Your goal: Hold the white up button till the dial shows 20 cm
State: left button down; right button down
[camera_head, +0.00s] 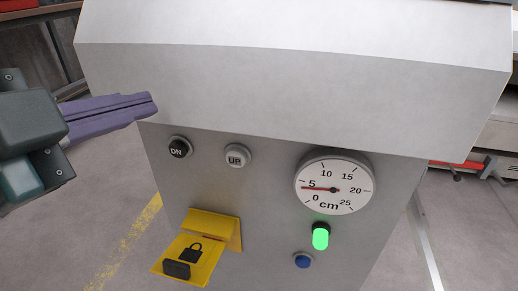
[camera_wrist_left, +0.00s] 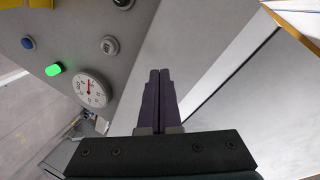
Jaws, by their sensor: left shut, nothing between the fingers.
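The white UP button (camera_head: 236,155) sits on the front of the grey machine panel, right of the black DN button (camera_head: 179,148). The round dial (camera_head: 345,199) is further right, its red needle pointing left near the 5 mark. My left gripper (camera_head: 154,104) is shut and empty, with purple fingers left of and above the buttons, apart from both. In the left wrist view, the shut fingertips (camera_wrist_left: 159,72) point past the UP button (camera_wrist_left: 109,45), which is to their left; the dial (camera_wrist_left: 91,88) also shows there. My right gripper is not in view.
The white upper housing (camera_head: 290,75) overhangs the panel above the buttons. A lit green lamp (camera_head: 320,237) and a blue button (camera_head: 303,261) are below the dial. A yellow lock-marked holder (camera_head: 211,234) sticks out at lower left. Space before the UP button is clear.

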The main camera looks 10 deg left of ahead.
pick_arm(q)
jog(key=s+d+f+m+t+h+b, duration=0.1)
jog(key=f+m+h+b, duration=0.5)
jog(key=b, duration=0.7)
jog(key=s+d+f+m+t+h+b, duration=0.1)
jog(key=d+f+m+h+b, duration=0.3)
jog(key=m+b, duration=0.6)
notch_tip(320, 180, down, 4)
jog(key=h+b, duration=0.2)
jog(key=b, duration=0.1)
jog(key=shift+s+r+m+h, duration=0.15)
jog(key=shift+s+m+h, duration=0.2)
jog(key=shift+m+h, duration=0.05)
jog(key=shift+w+d, duration=0.1)
jog(key=shift+w, duration=0.05)
jog(key=b, duration=0.2)
send_near(236, 159)
jog(key=w+d+r, duration=0.2)
jog(key=d+r, duration=0.1)
jog(key=d, duration=0.1)
jog(key=shift+w+d, duration=0.25)
jog(key=shift+d, duration=0.05)
jog(key=shift+r, duration=0.1)
jog(key=shift+w, duration=0.4)
